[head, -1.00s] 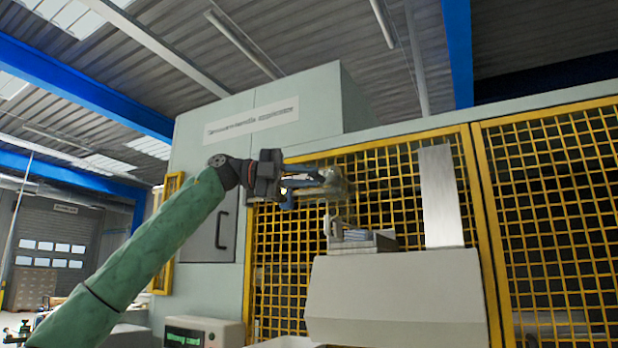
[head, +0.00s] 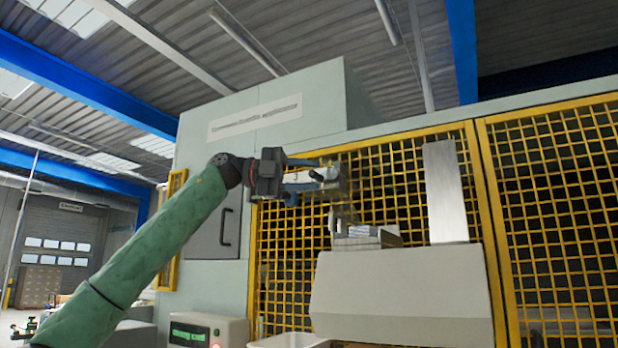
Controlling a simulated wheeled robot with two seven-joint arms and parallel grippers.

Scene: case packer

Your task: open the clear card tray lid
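My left gripper (head: 316,176) is raised in front of the yellow mesh, above and left of the card stack. Its fingers point right. Whether they are open or shut on something is unclear at this size. A faint see-through piece, seemingly the clear lid (head: 343,196), shows at and below the fingertips against the mesh; its edges and any contact with the fingers are hard to make out. Below it, a tray with a stack of pale cards (head: 366,238) sits on top of the light grey housing (head: 400,295). My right gripper is not in view.
A yellow mesh guard (head: 280,270) stands behind. An upright metal plate (head: 445,190) rises right of the cards. A grey-green cabinet (head: 190,250) is behind my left arm. A small display box (head: 205,330) and white bin (head: 290,341) are low down.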

